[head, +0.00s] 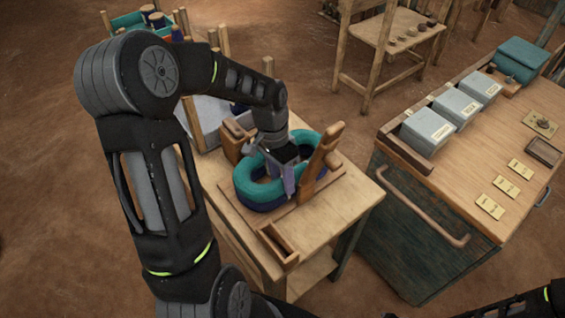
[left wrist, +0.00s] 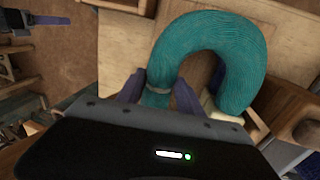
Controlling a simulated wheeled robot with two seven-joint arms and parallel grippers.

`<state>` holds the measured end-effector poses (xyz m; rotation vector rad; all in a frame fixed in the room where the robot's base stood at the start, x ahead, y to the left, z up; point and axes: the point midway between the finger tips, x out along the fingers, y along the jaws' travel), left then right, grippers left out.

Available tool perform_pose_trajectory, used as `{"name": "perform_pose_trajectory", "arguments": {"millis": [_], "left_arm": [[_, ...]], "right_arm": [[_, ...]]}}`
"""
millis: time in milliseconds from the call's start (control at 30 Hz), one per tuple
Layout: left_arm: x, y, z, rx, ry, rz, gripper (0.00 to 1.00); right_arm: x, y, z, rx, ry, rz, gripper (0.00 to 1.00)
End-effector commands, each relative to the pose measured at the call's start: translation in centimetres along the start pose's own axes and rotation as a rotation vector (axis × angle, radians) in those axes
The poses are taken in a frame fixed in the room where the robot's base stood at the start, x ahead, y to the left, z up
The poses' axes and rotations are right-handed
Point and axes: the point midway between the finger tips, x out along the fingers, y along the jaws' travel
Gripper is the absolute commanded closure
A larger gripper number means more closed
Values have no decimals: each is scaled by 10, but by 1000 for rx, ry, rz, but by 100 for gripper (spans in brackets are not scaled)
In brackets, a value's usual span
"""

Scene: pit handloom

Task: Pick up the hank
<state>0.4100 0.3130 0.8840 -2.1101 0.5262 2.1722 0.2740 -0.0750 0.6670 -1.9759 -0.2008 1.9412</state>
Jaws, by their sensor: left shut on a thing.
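A thick teal hank (head: 248,182) lies as a loop on top of a dark blue hank (head: 262,205) on a small wooden table. It also shows in the left wrist view (left wrist: 215,35), where a grey tie wraps one part of it. My left gripper (head: 288,182) points down inside the stack's outline. In the left wrist view its purple fingers (left wrist: 158,92) stand on either side of the teal strand near the tie, shut on it. What looks like my right gripper (left wrist: 30,22) shows partly at the top left of the left wrist view; its jaw state is unclear.
A tilted wooden post (head: 320,160) stands at the hanks' right. A small wooden tray (head: 278,243) sits at the table's (head: 350,195) front. A cabinet with labelled grey boxes (head: 427,130) stands to the right. A stool (head: 395,35) stands behind.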

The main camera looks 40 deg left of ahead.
Motion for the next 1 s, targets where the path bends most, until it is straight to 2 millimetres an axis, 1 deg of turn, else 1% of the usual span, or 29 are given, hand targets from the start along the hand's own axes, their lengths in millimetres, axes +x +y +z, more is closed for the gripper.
{"name": "perform_pose_trajectory", "arguments": {"millis": [33, 133, 467, 633, 767, 867, 1000], "left_arm": [[0, 0, 0, 0, 0, 0, 92], [0, 0, 0, 0, 0, 0, 100], [-1, 0, 0, 0, 1, -1, 100], [-7, 1, 0, 0, 1, -2, 100], [-18, 2, -1, 1, 3, -3, 100], [-31, 6, -1, 1, 4, -3, 100], [-57, 10, -1, 1, 6, -5, 100]], "right_arm": [[0, 0, 0, 0, 0, 0, 64], [0, 0, 0, 0, 0, 0, 64], [0, 0, 0, 0, 0, 0, 64], [1, 0, 0, 0, 0, 0, 64], [2, 0, 0, 0, 0, 0, 64], [3, 1, 0, -1, 1, -1, 64], [5, 2, -1, -1, 1, -2, 64]]}}
